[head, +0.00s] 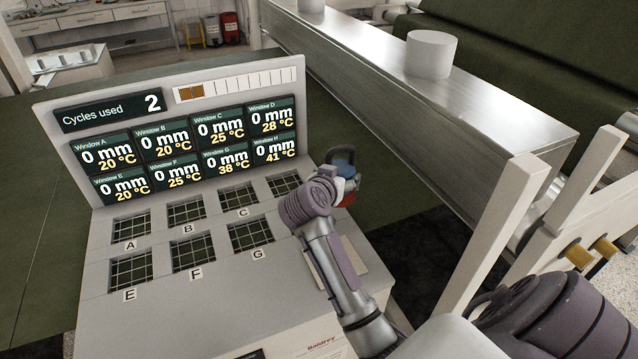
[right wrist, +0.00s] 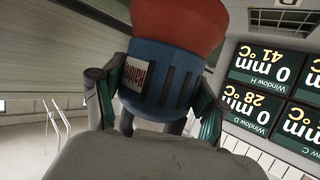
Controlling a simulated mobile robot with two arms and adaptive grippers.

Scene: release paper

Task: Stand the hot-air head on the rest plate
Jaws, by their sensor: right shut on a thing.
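The hot-air head (head: 343,158) is a blue body with a red flared end, just beyond my right wrist in the head view. It fills the upper middle of the right wrist view (right wrist: 160,85), with dark slots and a label on the blue part. My right gripper (right wrist: 150,100) is shut on the blue body, one finger on each side. In the head view the red end hangs downward, above the right side of the console. A pale flat plate (head: 358,262), apparently the rest plate, shows partly behind my right forearm. My left gripper is out of view.
The grey console (head: 95,275) has lettered grid windows; my arm hides the one near H. Its upright display (head: 180,140) reads "Cycles used 2". A long metal beam (head: 470,105) with a white cylinder (head: 431,54) and a pale post frame (head: 497,240) stand to the right.

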